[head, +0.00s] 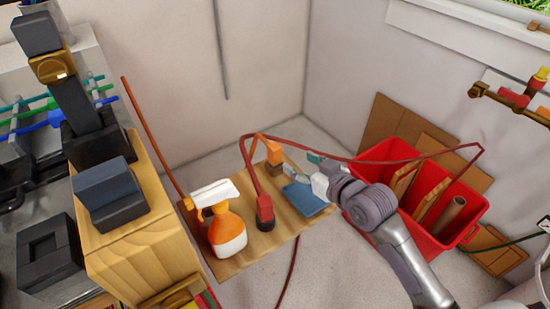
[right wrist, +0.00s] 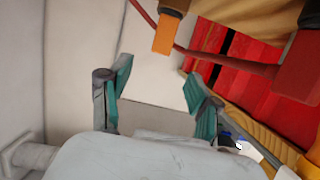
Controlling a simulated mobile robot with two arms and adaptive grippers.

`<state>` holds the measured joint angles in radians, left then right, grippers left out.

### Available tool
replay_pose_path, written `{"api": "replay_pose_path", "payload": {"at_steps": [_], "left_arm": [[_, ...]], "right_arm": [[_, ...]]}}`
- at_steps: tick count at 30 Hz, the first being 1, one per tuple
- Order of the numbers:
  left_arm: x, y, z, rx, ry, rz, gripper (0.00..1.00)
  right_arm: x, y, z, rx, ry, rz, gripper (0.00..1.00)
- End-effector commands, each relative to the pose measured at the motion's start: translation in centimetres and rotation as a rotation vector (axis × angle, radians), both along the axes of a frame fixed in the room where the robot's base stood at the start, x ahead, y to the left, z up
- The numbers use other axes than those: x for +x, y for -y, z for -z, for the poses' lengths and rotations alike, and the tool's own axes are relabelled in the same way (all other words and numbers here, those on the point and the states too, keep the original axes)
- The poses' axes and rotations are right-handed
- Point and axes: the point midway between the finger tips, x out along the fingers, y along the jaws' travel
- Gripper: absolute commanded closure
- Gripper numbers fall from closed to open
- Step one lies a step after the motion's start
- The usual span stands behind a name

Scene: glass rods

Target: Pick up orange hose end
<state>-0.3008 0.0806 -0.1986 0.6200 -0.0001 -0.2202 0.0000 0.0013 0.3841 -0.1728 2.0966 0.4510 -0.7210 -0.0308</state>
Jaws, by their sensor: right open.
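The orange hose end (head: 274,153) stands near the back edge of a wooden board in the head view, next to a thin red hose (head: 360,160). In the right wrist view the orange hose end (right wrist: 166,34) is near the top, above and beyond my fingertips, with the red hose (right wrist: 200,56) passing by it. My right gripper (head: 302,165) is beside it on the right, apart from it. In the right wrist view my right gripper (right wrist: 157,78) has its teal-padded fingers spread with nothing between them. My left gripper is not in view.
The wooden board (head: 225,266) holds an orange-and-white spray bottle (head: 228,232), a red hose fitting (head: 265,213) and a blue pad (head: 308,198). A red crate (head: 386,212) with wooden pieces stands right. A wooden block stand (head: 140,250) is left. Bare floor lies in front.

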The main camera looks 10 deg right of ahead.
Motion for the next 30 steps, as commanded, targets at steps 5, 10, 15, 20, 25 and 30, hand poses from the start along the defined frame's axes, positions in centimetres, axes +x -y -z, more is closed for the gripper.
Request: {"api": "replay_pose_path", "payload": {"at_steps": [5, 10, 15, 20, 25, 30], "left_arm": [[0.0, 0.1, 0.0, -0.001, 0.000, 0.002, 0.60], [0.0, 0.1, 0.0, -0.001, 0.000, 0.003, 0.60], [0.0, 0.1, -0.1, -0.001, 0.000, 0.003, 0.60], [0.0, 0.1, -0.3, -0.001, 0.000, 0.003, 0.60], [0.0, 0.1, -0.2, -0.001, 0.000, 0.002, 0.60], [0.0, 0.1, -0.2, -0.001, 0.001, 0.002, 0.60]], "right_arm": [[3.3, -1.5, 1.0, 0.001, 0.000, -0.001, 0.38], [5.3, -2.2, 1.7, 0.000, -0.001, 0.000, 0.38], [6.2, -2.7, 2.0, -0.002, -0.001, 0.000, 0.38], [8.3, -3.7, 2.5, 0.001, -0.001, -0.001, 0.38], [10.0, -4.3, 3.2, -0.001, -0.001, 0.000, 0.38], [10.3, -4.4, 3.4, -0.003, -0.002, -0.001, 0.38]]}}
